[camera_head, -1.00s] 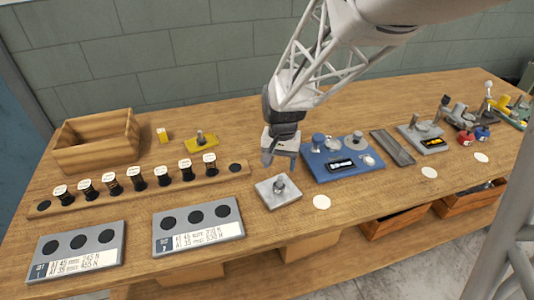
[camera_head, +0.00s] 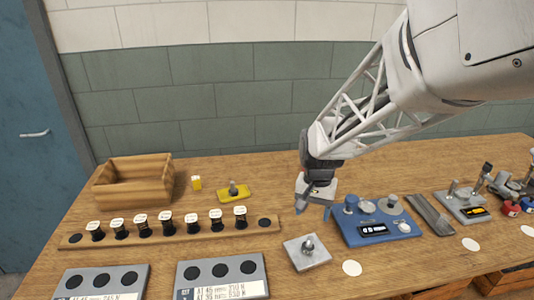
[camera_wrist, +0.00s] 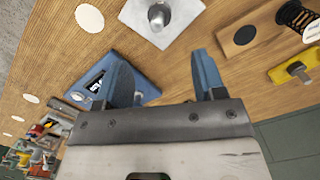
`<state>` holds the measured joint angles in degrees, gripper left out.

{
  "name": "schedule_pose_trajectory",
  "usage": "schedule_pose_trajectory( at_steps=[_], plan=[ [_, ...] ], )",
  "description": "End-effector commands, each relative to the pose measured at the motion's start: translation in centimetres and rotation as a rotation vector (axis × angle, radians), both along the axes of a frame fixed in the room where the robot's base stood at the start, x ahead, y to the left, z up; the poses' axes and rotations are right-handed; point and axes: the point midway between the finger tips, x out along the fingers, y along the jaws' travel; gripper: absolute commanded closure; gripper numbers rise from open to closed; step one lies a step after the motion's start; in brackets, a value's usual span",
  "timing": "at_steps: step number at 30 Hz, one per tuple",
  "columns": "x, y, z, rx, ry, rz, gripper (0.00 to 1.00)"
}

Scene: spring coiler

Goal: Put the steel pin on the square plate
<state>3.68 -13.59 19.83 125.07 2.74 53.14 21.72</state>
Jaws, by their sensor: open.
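The square plate (camera_head: 294,258) is a light grey block near the front of the bench. A steel pin (camera_head: 309,245) stands upright on it, near its middle. In the wrist view, the plate (camera_wrist: 135,17) and the pin (camera_wrist: 158,14) are at the top edge, ahead of the fingers. My gripper (camera_head: 315,203) is behind and above the plate, apart from the pin. Its two blue fingers are spread with nothing between them in the wrist view (camera_wrist: 162,72). Another grey pin stands on a yellow plate (camera_head: 226,197) farther back.
A blue device (camera_head: 352,232) is right of the plate. A wooden rail (camera_head: 170,239) with several springs on spools is to the left, with a wooden box (camera_head: 134,194) behind. Two grey gauge blocks (camera_head: 256,290) lie in front. A white disc (camera_head: 352,268) lies beside the plate.

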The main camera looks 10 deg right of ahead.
Motion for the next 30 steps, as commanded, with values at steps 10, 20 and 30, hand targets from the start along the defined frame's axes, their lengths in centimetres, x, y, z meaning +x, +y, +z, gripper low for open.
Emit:
schedule_pose_trajectory(
  at_steps=[10, 20, 30],
  plan=[
    [-1.5, 0.3, 1.7, -0.004, -0.031, 0.038, 0.36],
    [-7.6, 1.1, 6.3, -0.023, -0.13, 0.179, 0.36],
    [-15.1, 1.8, 9.8, -0.06, -0.243, 0.345, 0.36]
  ],
)
